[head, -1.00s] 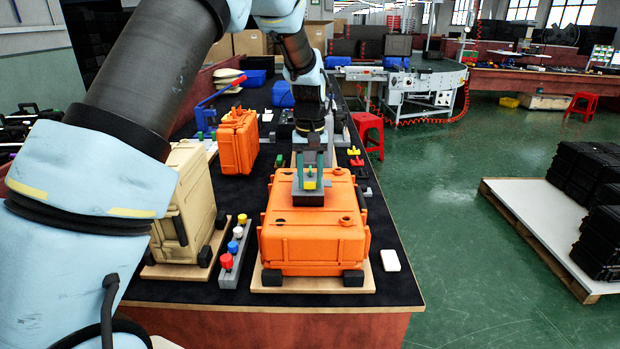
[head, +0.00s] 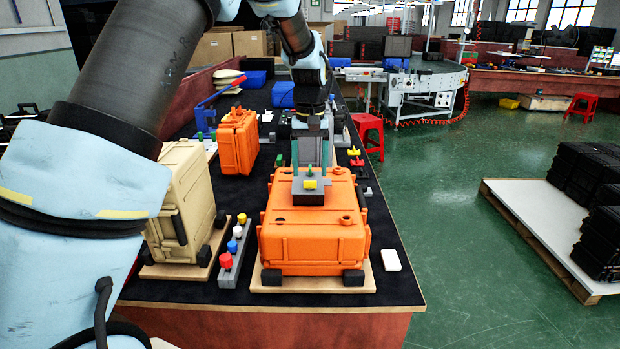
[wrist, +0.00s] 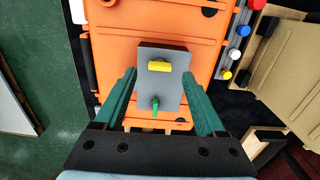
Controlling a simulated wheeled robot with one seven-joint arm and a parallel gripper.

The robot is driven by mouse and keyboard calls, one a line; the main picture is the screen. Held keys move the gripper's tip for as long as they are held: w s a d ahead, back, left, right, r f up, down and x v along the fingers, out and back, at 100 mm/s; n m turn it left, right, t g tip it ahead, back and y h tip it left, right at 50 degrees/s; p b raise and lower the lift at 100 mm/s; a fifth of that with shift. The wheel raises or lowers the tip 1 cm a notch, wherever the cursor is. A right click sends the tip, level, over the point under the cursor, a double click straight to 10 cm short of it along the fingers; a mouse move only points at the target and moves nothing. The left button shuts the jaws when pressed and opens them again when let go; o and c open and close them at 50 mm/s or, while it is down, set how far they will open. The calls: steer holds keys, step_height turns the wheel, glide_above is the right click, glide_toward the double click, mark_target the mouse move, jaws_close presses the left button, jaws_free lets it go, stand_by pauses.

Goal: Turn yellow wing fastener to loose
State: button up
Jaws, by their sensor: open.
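The yellow wing fastener (head: 310,185) sits on a grey block (head: 308,199) on top of the orange case (head: 314,241). In the wrist view the yellow wing (wrist: 159,67) lies crosswise, left to right. A green wing fastener (wrist: 155,104) stands on the same block, its wing along the picture's vertical. My gripper (wrist: 160,72) is open, with its teal fingers on either side of the block in that view. In the head view my gripper (head: 311,166) is above and behind the yellow fastener. Nothing is between its fingers, and I see no contact.
A beige case (head: 180,208) and a rail with coloured knobs (head: 229,266) stand left of the orange case. A smaller orange case (head: 238,142) is behind. A white block (head: 391,260) lies at right, near the table edge.

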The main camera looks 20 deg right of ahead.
step_height(320, 180, up, 8)
steer(key=b, duration=0.1)
steer(key=shift+f, duration=0.15)
stand_by(0.4)
steer(key=a+f+n, duration=0.1)
steer(key=a+f, duration=0.1)
steer(key=a, duration=0.8)
steer(key=a+f+n, duration=0.1)
steer(key=a+f, duration=0.1)
steer(key=a, duration=0.7)
steer(key=s+a+f, duration=0.3)
steer(key=s+a, duration=0.2)
steer(key=a, duration=0.3)
steer(key=s+a+f+n+t, duration=0.1)
steer(key=s+a+f, duration=0.1)
steer(key=s+a, duration=0.4)
steer(key=a, duration=0.3)
steer(key=shift+a+f+n+t, duration=0.2)
steer(key=shift+f+n+t, duration=0.1)
steer(key=shift+f, duration=0.1)
